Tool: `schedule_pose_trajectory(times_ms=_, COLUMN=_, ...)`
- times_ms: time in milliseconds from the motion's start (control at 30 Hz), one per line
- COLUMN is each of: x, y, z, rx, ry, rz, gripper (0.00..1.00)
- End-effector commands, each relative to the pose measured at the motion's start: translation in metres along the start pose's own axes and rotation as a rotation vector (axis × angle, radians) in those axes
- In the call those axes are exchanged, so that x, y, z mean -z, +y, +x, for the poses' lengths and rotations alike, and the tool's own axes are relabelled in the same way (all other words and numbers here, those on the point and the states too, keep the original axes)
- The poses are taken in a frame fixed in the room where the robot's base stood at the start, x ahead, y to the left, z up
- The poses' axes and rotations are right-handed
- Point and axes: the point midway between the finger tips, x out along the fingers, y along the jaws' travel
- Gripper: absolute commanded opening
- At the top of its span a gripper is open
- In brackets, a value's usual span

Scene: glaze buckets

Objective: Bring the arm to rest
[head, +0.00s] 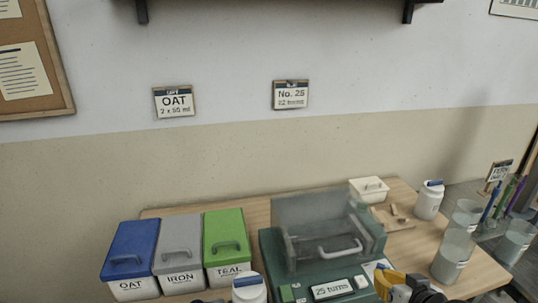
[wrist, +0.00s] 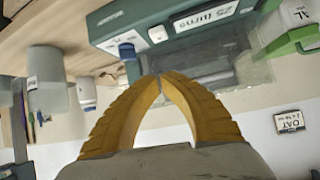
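My gripper (head: 388,284) shows at the bottom edge of the head view, in front of the right part of a green machine. In the wrist view my gripper (wrist: 158,78) has its two yellow fingers meeting at the tips, with nothing seen between them. The green machine (head: 272,262) has a clear cover, a grey handle and a display reading "25 turns". The machine (wrist: 120,22) appears upside down beyond the fingertips in the wrist view. Most of my arm is out of view.
Blue OAT (head: 130,250), grey IRON (head: 179,252) and green TEAL (head: 228,240) lidded buckets stand left of the machine. A white jar (head: 249,288) is in front. Another jar (head: 429,200), a white box (head: 369,189) and clear beakers (head: 453,255) stand right. Wall signs hang behind.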

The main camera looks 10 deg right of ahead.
Motion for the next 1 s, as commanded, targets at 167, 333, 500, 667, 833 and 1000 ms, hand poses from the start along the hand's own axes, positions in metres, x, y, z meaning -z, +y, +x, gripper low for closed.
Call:
schedule_pose_trajectory(times_ms=167, x=0.004, y=-0.028, z=0.005, rx=0.047, ry=-0.062, rz=-0.016, gripper=0.0)
schedule_pose_trajectory(times_ms=333, x=0.014, y=-0.092, z=-0.003, rx=0.113, ry=-0.202, rz=-0.06, gripper=0.0)
schedule_pose_trajectory(times_ms=500, x=0.022, y=-0.146, z=-0.037, rx=0.124, ry=-0.312, rz=-0.117, gripper=0.0)
schedule_pose_trajectory(times_ms=667, x=0.027, y=-0.172, z=-0.071, rx=0.108, ry=-0.354, rz=-0.158, gripper=0.0)
schedule_pose_trajectory(times_ms=833, x=0.03, y=-0.179, z=-0.088, rx=0.094, ry=-0.365, rz=-0.174, gripper=0.0)
schedule_pose_trajectory(times_ms=1000, x=0.031, y=-0.179, z=-0.089, rx=0.091, ry=-0.365, rz=-0.172, gripper=0.0)
